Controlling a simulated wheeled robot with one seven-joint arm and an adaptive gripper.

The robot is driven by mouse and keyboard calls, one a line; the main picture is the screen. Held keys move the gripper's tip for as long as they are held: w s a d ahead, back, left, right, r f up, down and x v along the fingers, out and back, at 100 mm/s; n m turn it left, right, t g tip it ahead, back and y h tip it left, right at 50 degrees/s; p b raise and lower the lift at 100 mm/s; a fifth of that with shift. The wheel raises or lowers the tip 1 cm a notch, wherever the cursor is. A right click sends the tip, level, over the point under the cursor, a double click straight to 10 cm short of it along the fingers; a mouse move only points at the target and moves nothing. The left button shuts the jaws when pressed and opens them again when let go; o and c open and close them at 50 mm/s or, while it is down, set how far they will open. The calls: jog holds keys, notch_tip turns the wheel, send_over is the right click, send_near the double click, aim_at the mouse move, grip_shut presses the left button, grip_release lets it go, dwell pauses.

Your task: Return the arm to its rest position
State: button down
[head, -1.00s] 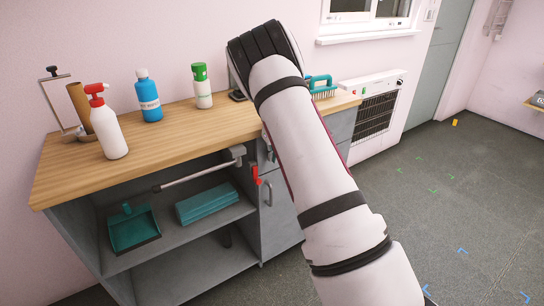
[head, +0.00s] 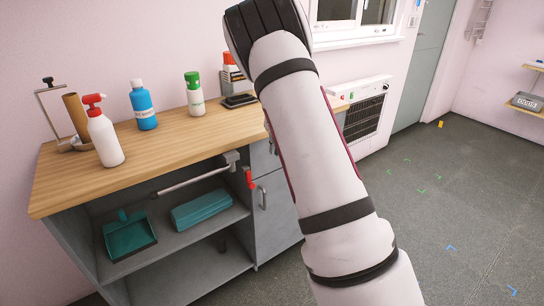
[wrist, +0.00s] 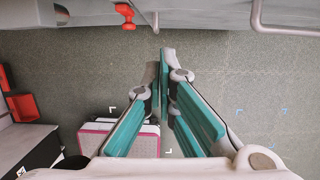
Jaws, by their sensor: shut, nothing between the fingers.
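My arm rises from the bottom right of the head view to a bent dark joint at the top centre, in front of the wall and the right end of the bench. My gripper is hidden in the head view. In the wrist view my gripper (wrist: 168,62) shows its teal-padded fingers brought together with nothing between them. Grey floor (wrist: 220,85) lies beyond the fingertips.
The wooden worktop (head: 180,152) holds a spray bottle (head: 103,138), a blue bottle (head: 143,108) and a green-capped bottle (head: 194,98). Below are a teal dustpan (head: 130,236) and a teal box (head: 202,210). A red handle (head: 249,178) is on the cabinet front. Open floor (head: 440,215) lies right.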

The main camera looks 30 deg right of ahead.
jog(key=s+a+r+n+y+p, duration=0.1)
jog(key=s+a+r+n+p, duration=0.2)
jog(key=s+a+r+n, duration=0.7)
jog(key=s+a+r+n+y+p, duration=0.1)
jog(key=s+a+r+n+p, duration=0.1)
jog(key=s+a+r+n, duration=0.8)
jog(key=s+a+r+n+p, duration=0.1)
jog(key=s+r+n+p, duration=0.1)
jog(key=s+n, duration=0.3)
jog(key=s+a+r+n+t+h+p, duration=0.1)
jog(key=s+r+n, duration=0.3)
jog(key=s, duration=0.7)
jog(key=s+a+r+n+h+p, duration=0.1)
jog(key=s+a+r+n+p, duration=0.1)
jog(key=s+n, duration=0.4)
jog(key=shift+s+r+n+p, duration=0.35)
jog(key=shift+s+r, duration=0.2)
jog(key=shift+s, duration=0.5)
